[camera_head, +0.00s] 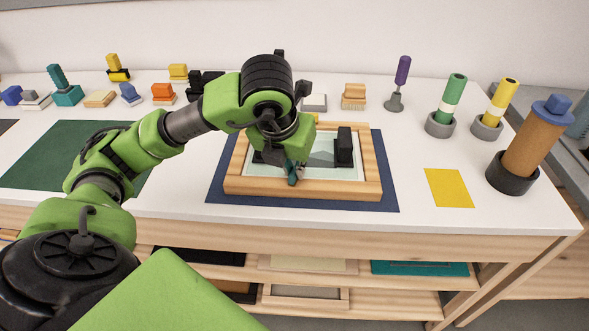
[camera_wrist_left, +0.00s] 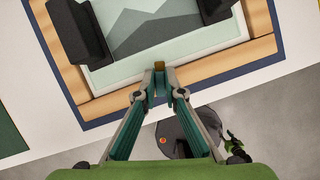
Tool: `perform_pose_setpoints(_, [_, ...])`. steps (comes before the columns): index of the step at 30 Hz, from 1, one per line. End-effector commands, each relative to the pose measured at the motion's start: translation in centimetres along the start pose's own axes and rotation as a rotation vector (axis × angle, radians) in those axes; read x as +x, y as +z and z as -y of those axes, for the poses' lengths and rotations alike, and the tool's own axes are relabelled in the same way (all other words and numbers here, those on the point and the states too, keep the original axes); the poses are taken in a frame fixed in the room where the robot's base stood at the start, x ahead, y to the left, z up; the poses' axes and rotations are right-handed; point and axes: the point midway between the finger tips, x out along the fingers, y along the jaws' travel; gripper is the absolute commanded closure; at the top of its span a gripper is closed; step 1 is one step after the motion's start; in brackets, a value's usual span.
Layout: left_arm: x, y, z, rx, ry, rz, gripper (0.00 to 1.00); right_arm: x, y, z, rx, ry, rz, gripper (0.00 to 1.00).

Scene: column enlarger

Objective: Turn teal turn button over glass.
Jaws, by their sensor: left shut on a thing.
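The wooden frame (camera_head: 230,184) lies on a dark blue mat (camera_head: 390,190), with the glass (camera_head: 318,170) over a pale green landscape picture inside it. Two black blocks stand on the glass; the right one (camera_head: 344,146) shows clearly. My left gripper (camera_head: 296,178) reaches down to the frame's front rail. In the left wrist view its fingertips (camera_wrist_left: 159,82) are close together at the rail's inner edge, around a small ochre piece (camera_wrist_left: 158,66). I cannot tell a teal turn button apart from the teal fingers, which hide that spot. My right gripper is not in view.
A yellow card (camera_head: 448,187) lies right of the frame. Beyond it stand a brown cylinder in a black cup (camera_head: 528,150) and green and yellow cylinders in grey cups. Stamps and small blocks line the back. A green mat (camera_head: 50,155) lies left, under my arm.

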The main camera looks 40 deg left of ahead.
Motion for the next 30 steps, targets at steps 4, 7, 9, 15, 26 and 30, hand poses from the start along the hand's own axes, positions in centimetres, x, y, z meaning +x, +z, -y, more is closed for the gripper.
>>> perform_pose_setpoints(4, [-0.3, 0.3, 0.0, -0.105, 0.041, 0.005, 1.0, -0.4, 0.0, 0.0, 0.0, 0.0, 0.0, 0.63])
perform_pose_setpoints(7, [-0.3, 0.3, -0.1, -0.163, 0.065, 0.005, 1.0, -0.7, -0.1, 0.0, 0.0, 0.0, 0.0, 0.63])
perform_pose_setpoints(9, [-0.3, 0.3, -0.1, -0.196, 0.079, 0.005, 1.0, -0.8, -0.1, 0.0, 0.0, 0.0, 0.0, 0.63])
perform_pose_setpoints(15, [-0.2, 0.2, -0.2, -0.262, 0.105, 0.004, 1.0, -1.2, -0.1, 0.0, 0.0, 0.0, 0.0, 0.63])
perform_pose_setpoints(26, [-0.1, 0.2, -0.2, -0.293, 0.117, 0.005, 1.0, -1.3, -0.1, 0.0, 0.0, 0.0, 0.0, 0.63])
perform_pose_setpoints(30, [-0.1, 0.2, -0.2, -0.293, 0.117, 0.005, 1.0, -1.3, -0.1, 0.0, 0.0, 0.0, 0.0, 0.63])
